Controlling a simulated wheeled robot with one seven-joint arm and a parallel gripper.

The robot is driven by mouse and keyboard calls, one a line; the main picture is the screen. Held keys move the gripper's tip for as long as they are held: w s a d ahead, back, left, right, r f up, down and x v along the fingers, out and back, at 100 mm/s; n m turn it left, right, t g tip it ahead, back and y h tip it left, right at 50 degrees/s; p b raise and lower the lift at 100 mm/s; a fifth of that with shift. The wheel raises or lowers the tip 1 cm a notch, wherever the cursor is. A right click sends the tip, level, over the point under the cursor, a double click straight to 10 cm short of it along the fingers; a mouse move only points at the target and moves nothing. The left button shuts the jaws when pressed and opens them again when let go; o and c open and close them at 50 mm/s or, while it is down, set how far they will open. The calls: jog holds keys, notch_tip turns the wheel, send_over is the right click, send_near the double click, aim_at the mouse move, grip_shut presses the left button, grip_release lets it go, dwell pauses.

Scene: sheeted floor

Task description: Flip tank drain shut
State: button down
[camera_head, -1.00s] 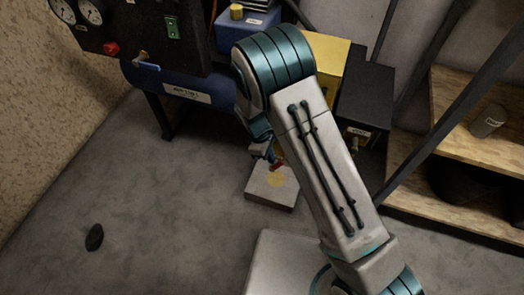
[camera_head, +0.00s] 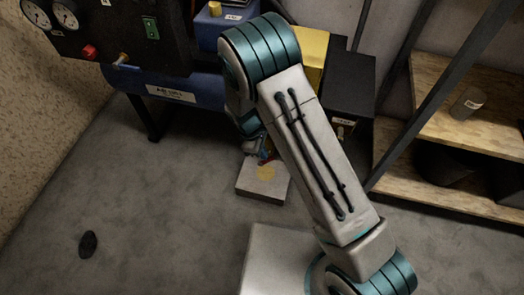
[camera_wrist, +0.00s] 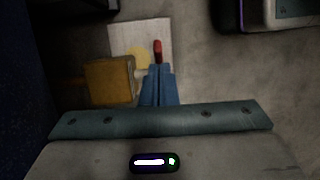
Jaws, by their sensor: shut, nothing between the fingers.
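The blue tank (camera_head: 195,90) lies on its side under the dark control panel. Below its right part, a small red piece (camera_head: 265,157), likely the drain's handle, sits beside my gripper (camera_head: 258,150), which my arm partly hides. In the wrist view my gripper's blue fingers (camera_wrist: 158,82) are shut together with nothing between them. The red piece (camera_wrist: 157,50) shows just past their tips; I cannot tell whether they touch. A brass-yellow block (camera_wrist: 108,80), likely the drain's body, is just left of the fingers.
A pale square pad (camera_head: 263,188) with a yellow stain lies on the floor below. A blue-handled valve (camera_head: 126,66) and red knob (camera_head: 90,52) are on the panel. Wooden shelves (camera_head: 440,180) stand right. A black oval object (camera_head: 88,244) lies on open floor at left.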

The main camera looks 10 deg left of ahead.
jog(key=a+p+v, duration=0.1)
jog(key=p+v, duration=0.4)
jog(key=v, duration=0.8)
jog(key=shift+f, duration=0.15)
